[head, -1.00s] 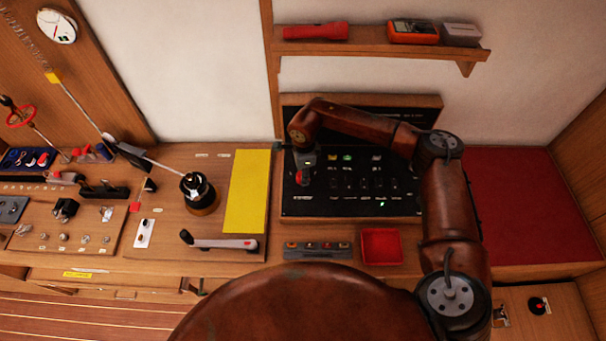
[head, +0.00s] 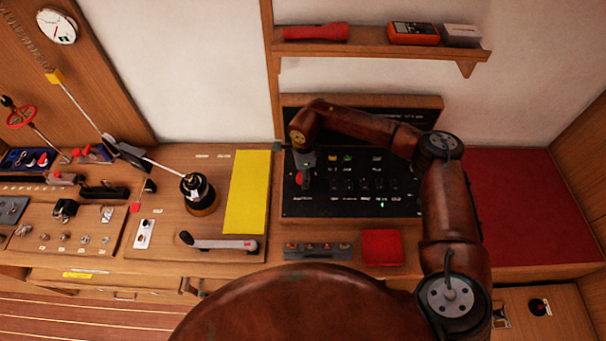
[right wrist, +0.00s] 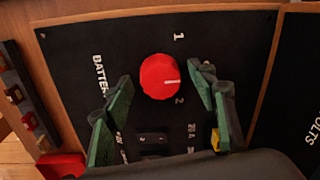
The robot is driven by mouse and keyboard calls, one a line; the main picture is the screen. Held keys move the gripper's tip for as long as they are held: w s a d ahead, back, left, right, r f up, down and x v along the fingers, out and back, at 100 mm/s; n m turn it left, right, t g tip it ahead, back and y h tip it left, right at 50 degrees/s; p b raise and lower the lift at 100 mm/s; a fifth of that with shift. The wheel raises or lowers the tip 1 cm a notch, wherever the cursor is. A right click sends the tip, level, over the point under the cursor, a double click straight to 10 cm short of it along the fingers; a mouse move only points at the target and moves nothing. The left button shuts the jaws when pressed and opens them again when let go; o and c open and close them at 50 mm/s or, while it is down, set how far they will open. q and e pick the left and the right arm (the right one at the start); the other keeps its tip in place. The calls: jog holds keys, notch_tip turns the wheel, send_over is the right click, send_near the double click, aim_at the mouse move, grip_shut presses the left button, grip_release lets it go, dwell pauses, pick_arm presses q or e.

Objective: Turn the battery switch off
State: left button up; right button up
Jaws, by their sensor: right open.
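The battery switch is a round red knob (right wrist: 159,77) on a black panel (right wrist: 85,45), with a white pointer line. In the right wrist view the line points right, between the printed 1 and 2. The word beside the knob is partly hidden by a finger. My right gripper (right wrist: 166,105) is open, its green-padded fingers on either side of the knob, with visible gaps and no clear contact. In the head view the right gripper (head: 305,165) is over the panel's left end, and the red knob (head: 301,178) shows just below it. My left gripper is not in view.
Small switches (head: 365,184) fill the panel to the right of the knob. A red tray (head: 381,247) and a grey strip (head: 318,250) lie in front. A yellow mat (head: 247,192) is to the left. A shelf (head: 375,48) with a red torch (head: 316,32) is above.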

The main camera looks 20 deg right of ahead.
notch_tip(320, 180, up, 12)
jog(key=shift+s, duration=0.35)
jog(key=shift+r, duration=0.1)
dwell(0.5)
